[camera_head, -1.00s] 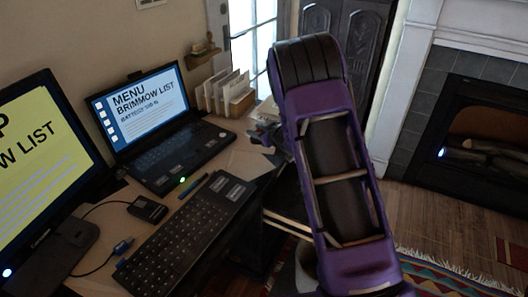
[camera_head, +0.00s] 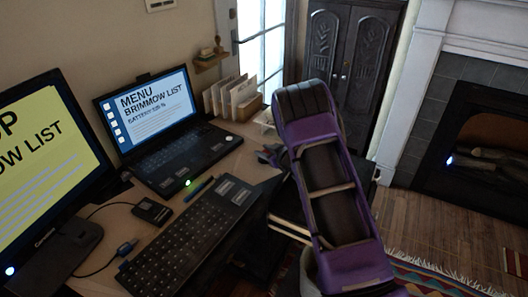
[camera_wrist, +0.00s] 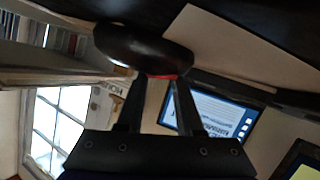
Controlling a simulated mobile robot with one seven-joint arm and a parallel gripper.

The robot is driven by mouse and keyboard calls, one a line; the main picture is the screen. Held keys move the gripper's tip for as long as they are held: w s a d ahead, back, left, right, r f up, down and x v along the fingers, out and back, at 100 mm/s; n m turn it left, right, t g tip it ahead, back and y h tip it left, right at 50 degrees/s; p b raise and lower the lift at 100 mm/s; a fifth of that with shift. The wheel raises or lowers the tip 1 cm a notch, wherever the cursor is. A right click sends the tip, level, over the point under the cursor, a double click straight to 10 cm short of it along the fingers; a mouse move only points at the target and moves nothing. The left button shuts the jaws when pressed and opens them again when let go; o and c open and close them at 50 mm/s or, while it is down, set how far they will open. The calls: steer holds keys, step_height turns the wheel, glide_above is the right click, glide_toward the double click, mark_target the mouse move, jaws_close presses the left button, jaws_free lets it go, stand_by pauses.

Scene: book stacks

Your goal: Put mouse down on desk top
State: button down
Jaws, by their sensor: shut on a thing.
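The mouse (camera_wrist: 140,45), a dark rounded oval with a red glow on its underside, is between the fingertips of my gripper (camera_wrist: 156,76) in the wrist view. The gripper is shut on it. In the head view my purple arm hides most of the gripper, and I cannot make out the mouse there. The tan desk top (camera_head: 253,168) shows left of my arm. Part of my gripper end shows near the desk's right edge. I cannot tell the height of the mouse above the desk.
The desk holds a laptop (camera_head: 160,135), a keyboard (camera_head: 195,230), a monitor (camera_head: 45,165), a small black device (camera_head: 151,212) with a cable nearby, and an upright letter holder (camera_head: 235,100). A small bare desk patch lies right of the laptop. A fireplace (camera_head: 475,150) stands at right.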

steer(key=c, duration=0.6)
jaws_free()
steer(key=shift+o, duration=0.2)
steer(key=shift+r, duration=0.15)
steer(key=v, duration=1.2)
steer(key=shift+p, duration=0.45)
